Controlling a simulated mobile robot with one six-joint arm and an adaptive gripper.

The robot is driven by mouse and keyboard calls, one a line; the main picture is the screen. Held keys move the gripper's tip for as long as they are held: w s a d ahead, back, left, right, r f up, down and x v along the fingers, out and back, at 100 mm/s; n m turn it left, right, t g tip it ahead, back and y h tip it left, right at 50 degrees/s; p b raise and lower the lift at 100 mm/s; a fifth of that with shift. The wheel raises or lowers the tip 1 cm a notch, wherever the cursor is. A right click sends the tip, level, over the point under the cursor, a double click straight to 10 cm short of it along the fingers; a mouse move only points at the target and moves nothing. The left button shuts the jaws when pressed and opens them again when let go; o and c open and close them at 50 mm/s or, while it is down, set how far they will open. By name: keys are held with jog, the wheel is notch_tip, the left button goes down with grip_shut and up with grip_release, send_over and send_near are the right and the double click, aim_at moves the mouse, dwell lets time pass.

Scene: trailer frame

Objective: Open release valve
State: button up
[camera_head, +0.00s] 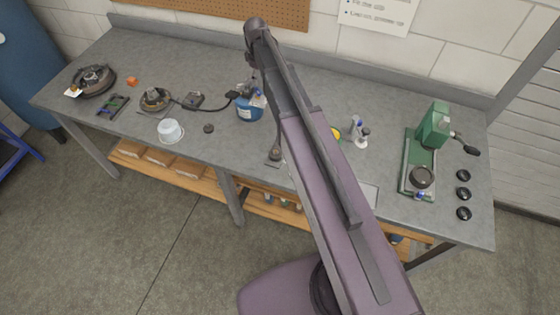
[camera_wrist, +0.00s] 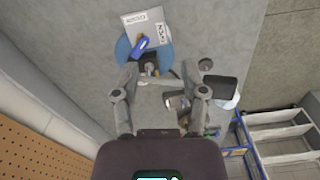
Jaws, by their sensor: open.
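A round blue container (camera_head: 249,112) stands on the bench, partly hidden by my arm. In the wrist view the blue container (camera_wrist: 124,50) carries a pale plate with printed labels (camera_wrist: 146,29), a small blue part (camera_wrist: 140,47) and a dark fitting with a brassy spot (camera_wrist: 149,66). I cannot tell for sure which of these is the release valve. My gripper (camera_wrist: 159,80) is open over the container's near edge, its fingers on either side of small dark and metal parts. I see no contact. In the head view the gripper is mostly hidden by my arm.
The grey bench (camera_head: 315,85) holds a dark-cabled device (camera_head: 156,99), a white tub (camera_head: 171,130), a green press (camera_head: 433,126) and several black knobs. A pegboard wall (camera_wrist: 35,130) is close at the left in the wrist view.

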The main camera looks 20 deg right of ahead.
jog(key=s+f+m+b, duration=0.2)
jog(key=s+f+b, duration=0.3)
jog(key=s, duration=0.2)
jog(key=s+f+m+b, duration=0.3)
jog(key=s+f+b, duration=0.2)
jog(key=s, duration=0.3)
jog(key=s+f+m+b, duration=0.3)
jog(key=s+f+b, duration=0.3)
jog(key=s, duration=0.2)
jog(key=shift+d+f, duration=0.25)
jog(key=shift+s+f+m+b, duration=0.35)
jog(key=shift+s+m, duration=0.15)
jog(key=shift+s, duration=0.15)
jog(key=shift+d, duration=0.2)
jog(key=shift+d, duration=0.2)
jog(key=shift+s+d, duration=0.15)
jog(key=shift+d, duration=0.1)
